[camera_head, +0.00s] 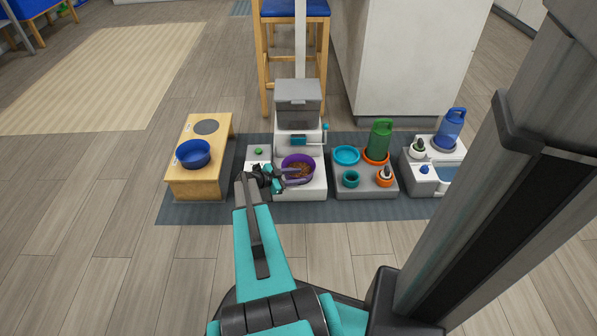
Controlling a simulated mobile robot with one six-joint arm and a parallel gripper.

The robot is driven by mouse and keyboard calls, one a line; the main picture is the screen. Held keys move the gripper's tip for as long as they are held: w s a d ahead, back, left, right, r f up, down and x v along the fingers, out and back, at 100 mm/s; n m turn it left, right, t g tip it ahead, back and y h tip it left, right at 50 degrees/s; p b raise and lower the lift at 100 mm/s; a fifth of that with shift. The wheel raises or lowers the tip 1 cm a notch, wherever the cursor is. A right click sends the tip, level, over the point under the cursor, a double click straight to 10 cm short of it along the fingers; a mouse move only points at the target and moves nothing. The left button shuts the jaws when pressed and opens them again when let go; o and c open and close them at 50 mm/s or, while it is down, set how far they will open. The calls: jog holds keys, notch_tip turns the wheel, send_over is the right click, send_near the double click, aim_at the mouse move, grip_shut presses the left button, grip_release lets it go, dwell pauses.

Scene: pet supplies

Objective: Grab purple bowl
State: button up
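The purple bowl (310,161) holds brown kibble and sits on the white base of a grey-lidded feeder, at the middle of the mat. My gripper (296,175) reaches in from the left and overlaps the bowl's front left side. The gripper hides part of the bowl's near rim and wall. The fingers are small and blend with the bowl, so I cannot tell whether they are apart or closed on the rim.
A wooden stand (197,184) with a blue bowl (193,154) is at left. Right of the feeder (298,97) are a grey stand (365,189) with teal bowls and a green bottle (380,137), then a blue bottle (453,124).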

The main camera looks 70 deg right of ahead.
jog(key=shift+b+x, duration=0.6)
jog(key=shift+x, duration=1.25)
grip_shut()
